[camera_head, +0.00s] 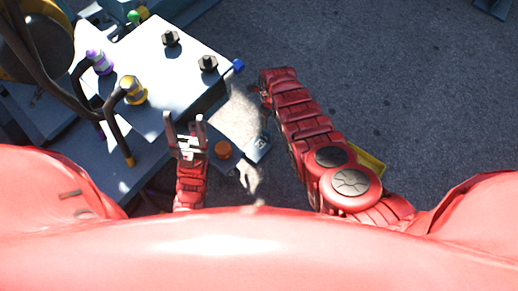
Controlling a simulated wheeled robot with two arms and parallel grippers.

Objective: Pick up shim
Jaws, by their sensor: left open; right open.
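No thing in the camera_head view can be told for certain as the shim. My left gripper (184,116) is open, its two fingers pointing up the picture beside the near right part of the white-topped block (150,60). No held object can be made out between its fingers. My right gripper (264,88) is at the end of the red arm, to the right of the block; its fingers are small and partly hidden. A small plate with a dark mark (258,148) and an orange round cap (223,149) lie to the right of my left gripper.
The block carries two black knobs (171,38), a purple-banded connector (99,62) and a yellow connector (133,90) with thick black cables. A blue knob (238,66) sticks out at its right corner. A yellow object (371,163) is partly behind my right arm. Grey floor (420,90) on the right is open.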

